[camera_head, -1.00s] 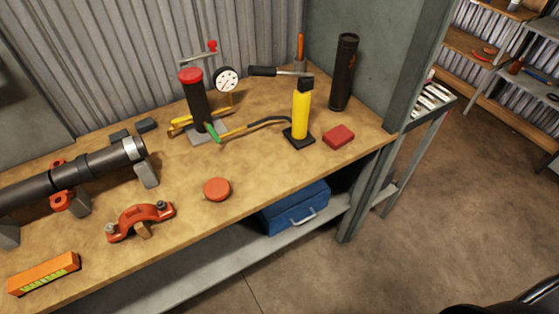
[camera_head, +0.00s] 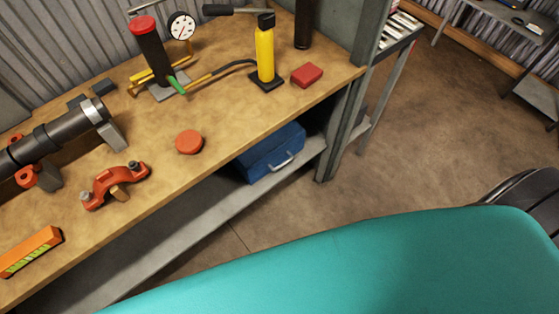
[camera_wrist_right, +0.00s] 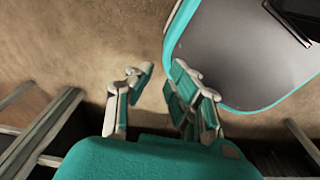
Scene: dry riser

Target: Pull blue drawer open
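The blue drawer (camera_head: 272,153) sits on the grey shelf under the workbench, with a light metal handle (camera_head: 281,161) on its front. It looks shut, and its top is partly hidden by the bench top. My right gripper (camera_wrist_right: 158,82) shows in the right wrist view, with its two fingers apart and nothing between them. Bare floor lies behind it there, and the blue drawer is not in that view. My left gripper is not in either view.
The wooden workbench (camera_head: 215,172) holds a yellow cylinder (camera_head: 265,55), a red block (camera_head: 307,75), an orange disc (camera_head: 189,142) and a dark pipe (camera_head: 55,135). A grey post (camera_head: 335,130) stands right of the drawer. The floor (camera_head: 430,150) right of it is clear.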

